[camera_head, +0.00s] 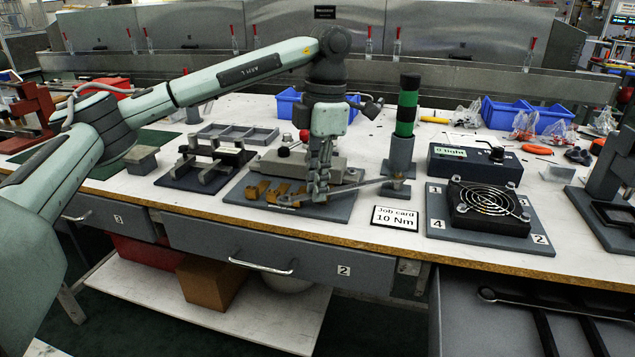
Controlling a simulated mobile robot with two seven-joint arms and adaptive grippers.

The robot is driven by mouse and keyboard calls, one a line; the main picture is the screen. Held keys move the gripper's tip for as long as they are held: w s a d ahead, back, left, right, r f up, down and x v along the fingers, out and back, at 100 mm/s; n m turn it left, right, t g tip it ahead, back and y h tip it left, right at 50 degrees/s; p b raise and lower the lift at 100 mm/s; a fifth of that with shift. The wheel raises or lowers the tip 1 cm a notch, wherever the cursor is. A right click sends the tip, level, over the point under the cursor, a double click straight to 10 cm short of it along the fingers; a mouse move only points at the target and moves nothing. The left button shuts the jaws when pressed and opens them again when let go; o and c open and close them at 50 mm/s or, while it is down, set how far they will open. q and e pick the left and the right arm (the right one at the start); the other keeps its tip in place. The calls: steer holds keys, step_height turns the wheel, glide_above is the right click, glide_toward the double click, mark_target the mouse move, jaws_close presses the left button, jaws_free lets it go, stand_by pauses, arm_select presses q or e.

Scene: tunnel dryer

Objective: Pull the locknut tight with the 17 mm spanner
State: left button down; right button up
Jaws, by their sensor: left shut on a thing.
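My left gripper (318,190) points down over a grey fixture plate (338,209) on the bench. It is shut on a slim grey spanner (352,187), which lies roughly level and reaches right towards the foot of a grey post. I cannot read a size on the spanner. The locknut cannot be made out; the gripper and the fixture parts hide that area. Brass-coloured pieces (262,191) lie on the plate just left of the gripper. My right gripper is not in view.
A post with a green and black top (405,120) stands close right of the gripper. A job card (395,218) reads 10 Nm. A fan (487,205) and a dark box (475,163) are farther right. Another spanner (560,308) lies in the open drawer. Blue bins stand behind.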

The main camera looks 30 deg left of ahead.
arm_select(q)
steer(key=shift+s+a+f, duration=0.1)
steer(key=shift+s+a, duration=0.15)
steer(key=shift+s, duration=0.3)
steer(key=shift+s+a+f, duration=0.1)
steer(key=shift+s+a, duration=0.1)
steer(key=shift+s, duration=0.3)
steer(key=shift+s+a+r, duration=0.1)
steer(key=shift+s+a, duration=0.15)
steer(key=shift+s, duration=0.6)
step_height(320, 180, up, 6)
steer(key=p, duration=0.4)
